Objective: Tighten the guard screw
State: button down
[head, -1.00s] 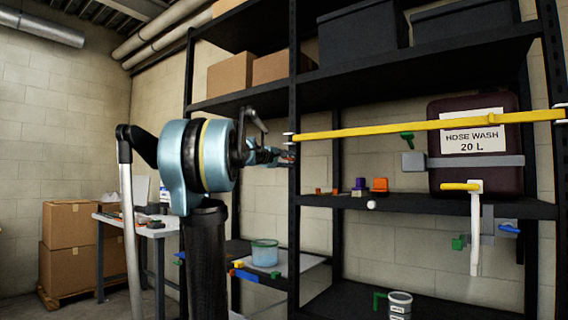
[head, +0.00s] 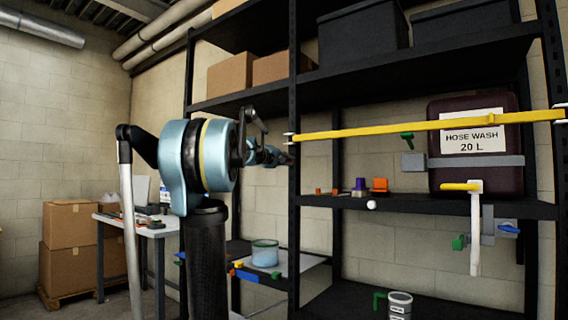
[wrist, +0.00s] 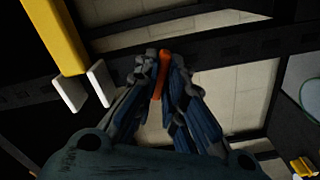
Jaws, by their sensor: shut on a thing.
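My gripper (head: 283,158) is at the left front post of the black rack, just below the left end of the yellow bar (head: 430,126). In the wrist view my gripper (wrist: 160,76) has its blue fingers closed on a narrow orange piece (wrist: 161,72), which sticks up between the fingertips toward the dark rack post. Most of the orange piece is hidden by the fingers, and I cannot tell if it is the guard screw or a tool. No screw can be made out clearly in either view.
The yellow bar's end (wrist: 55,32) with white plates (wrist: 101,83) is close on the left of my fingers. The middle shelf (head: 450,207) holds small coloured parts and a dark hose wash tank (head: 500,170). A clear tub (head: 264,253) stands lower on a side table.

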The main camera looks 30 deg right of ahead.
jog(key=m, duration=1.2)
jog(key=shift+w+f+m, duration=0.1)
jog(key=shift+m, duration=0.3)
dwell(0.3)
jog(key=c, duration=1.7)
grip_release()
jog(key=shift+w, duration=0.1)
jog(key=v, duration=1.2)
jog(key=shift+f, duration=0.1)
